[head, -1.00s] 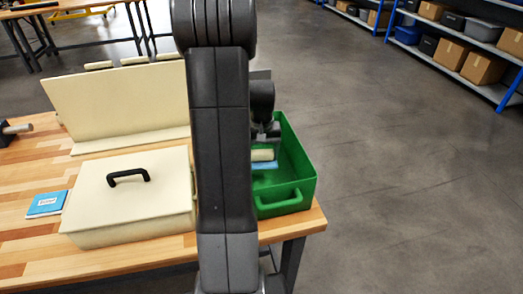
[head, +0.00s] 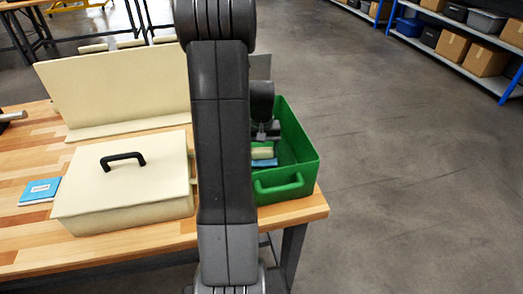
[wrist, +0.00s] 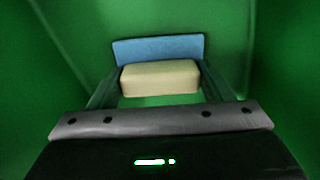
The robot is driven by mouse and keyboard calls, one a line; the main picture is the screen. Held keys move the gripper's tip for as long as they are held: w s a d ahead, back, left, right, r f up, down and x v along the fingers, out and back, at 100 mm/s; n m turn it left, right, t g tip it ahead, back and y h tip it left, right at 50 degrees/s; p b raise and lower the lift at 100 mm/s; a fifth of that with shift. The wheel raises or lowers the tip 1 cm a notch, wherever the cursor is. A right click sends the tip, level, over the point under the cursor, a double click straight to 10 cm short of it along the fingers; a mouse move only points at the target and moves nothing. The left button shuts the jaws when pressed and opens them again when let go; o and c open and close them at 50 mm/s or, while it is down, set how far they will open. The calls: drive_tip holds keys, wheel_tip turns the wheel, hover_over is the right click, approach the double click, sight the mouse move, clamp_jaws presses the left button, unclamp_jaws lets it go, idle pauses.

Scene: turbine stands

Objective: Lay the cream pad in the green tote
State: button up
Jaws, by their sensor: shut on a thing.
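The green tote (head: 288,182) stands at the right end of the wooden bench, partly hidden behind my arm. My gripper (head: 263,142) is down inside it. In the wrist view my gripper (wrist: 160,85) is shut on the cream pad (wrist: 160,78), one finger at each end. The pad also shows in the head view (head: 262,153), within the tote walls. A flat blue piece (wrist: 158,49) lies just beyond or under the pad; I cannot tell whether they touch. Green tote walls (wrist: 40,80) surround them. Whether the pad rests on the floor cannot be told.
A cream lidded box (head: 125,185) with a black handle stands left of my arm. A blue booklet (head: 40,191) lies left of it. A cream upright panel (head: 115,90) stands behind. Right of the bench is open floor (head: 420,200), with shelves (head: 465,55) farther back.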

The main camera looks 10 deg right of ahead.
sight(262, 150)
drive_tip(key=shift+f, duration=0.3)
drive_tip(key=o, duration=1)
drive_tip(key=shift+o, duration=0.4)
drive_tip(key=shift+r, duration=0.1)
drive_tip(key=shift+r+p, duration=2.25)
drive_tip(key=shift+r, duration=1.25)
drive_tip(key=shift+f, duration=0.15)
wheel_tip(262, 150, down, 7)
drive_tip(key=b, duration=0.5)
drive_tip(key=shift+r, duration=0.25)
